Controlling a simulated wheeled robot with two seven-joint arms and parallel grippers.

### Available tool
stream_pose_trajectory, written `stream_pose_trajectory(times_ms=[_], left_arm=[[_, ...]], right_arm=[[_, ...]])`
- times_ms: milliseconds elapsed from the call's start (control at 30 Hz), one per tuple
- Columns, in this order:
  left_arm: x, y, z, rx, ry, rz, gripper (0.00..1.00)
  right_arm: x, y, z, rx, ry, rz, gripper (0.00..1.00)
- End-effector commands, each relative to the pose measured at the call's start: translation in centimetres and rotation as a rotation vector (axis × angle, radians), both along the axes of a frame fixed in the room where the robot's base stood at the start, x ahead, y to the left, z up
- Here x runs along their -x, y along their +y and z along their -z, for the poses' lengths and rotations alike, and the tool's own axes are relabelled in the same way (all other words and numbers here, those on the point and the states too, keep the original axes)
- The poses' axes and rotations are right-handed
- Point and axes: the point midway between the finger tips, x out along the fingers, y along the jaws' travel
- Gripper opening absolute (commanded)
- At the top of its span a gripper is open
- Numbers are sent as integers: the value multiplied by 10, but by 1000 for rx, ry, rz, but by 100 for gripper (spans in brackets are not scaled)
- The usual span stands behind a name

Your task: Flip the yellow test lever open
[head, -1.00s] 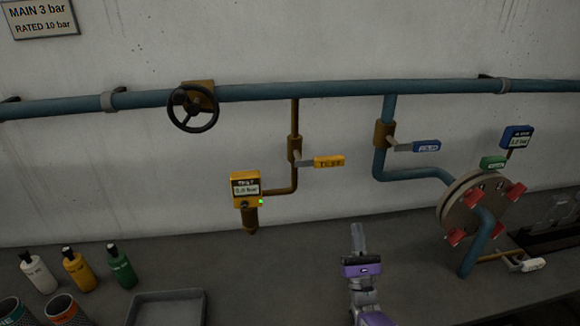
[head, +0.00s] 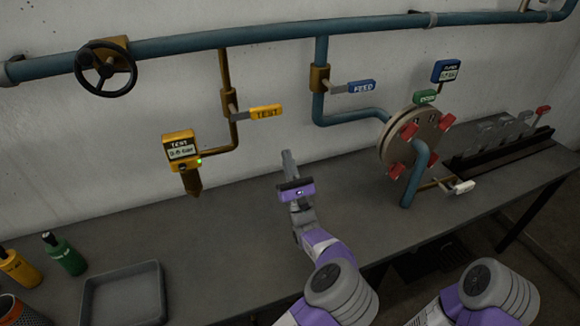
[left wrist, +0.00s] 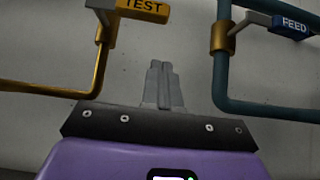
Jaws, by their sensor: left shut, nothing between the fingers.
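The yellow test lever (head: 266,112) is on the brown branch pipe below the blue main pipe. Its handle points sideways to the right, across the vertical pipe. In the left wrist view the yellow test lever (left wrist: 143,10) shows at the top, cut off by the frame edge. My left gripper (head: 287,155) is shut and empty, below and a little right of the lever, apart from it. In the left wrist view its fingertips (left wrist: 162,66) are together, with bare wall behind. My right arm shows only in part at the bottom right; its gripper is out of view.
The blue FEED lever (head: 361,87) is right of the test lever. A yellow TEST gauge (head: 180,146) reading about 0.0 bar hangs at the left. A round flange (head: 415,141) with red clamps stands at the right. A grey tray (head: 123,295) and bottles are at lower left.

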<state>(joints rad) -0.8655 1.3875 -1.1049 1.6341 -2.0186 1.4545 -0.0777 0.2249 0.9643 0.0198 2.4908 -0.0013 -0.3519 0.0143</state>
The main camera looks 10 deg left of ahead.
Motion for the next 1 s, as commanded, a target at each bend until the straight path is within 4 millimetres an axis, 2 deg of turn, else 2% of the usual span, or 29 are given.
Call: stream_pose_trajectory(times_ms=[267,400,500,700,1000], left_arm=[[-34,25,-41,1,-3,-1,0],[-32,22,-64,1,-3,1,0],[-33,22,-73,1,0,1,0],[-33,22,-80,-1,1,0,0],[-33,22,-80,1,0,-1,0]], right_arm=[[0,0,11,0,0,0,74],[0,0,15,0,0,0,74],[0,0,17,0,0,0,74],[0,0,17,0,0,0,74],[0,0,17,0,0,0,74]])
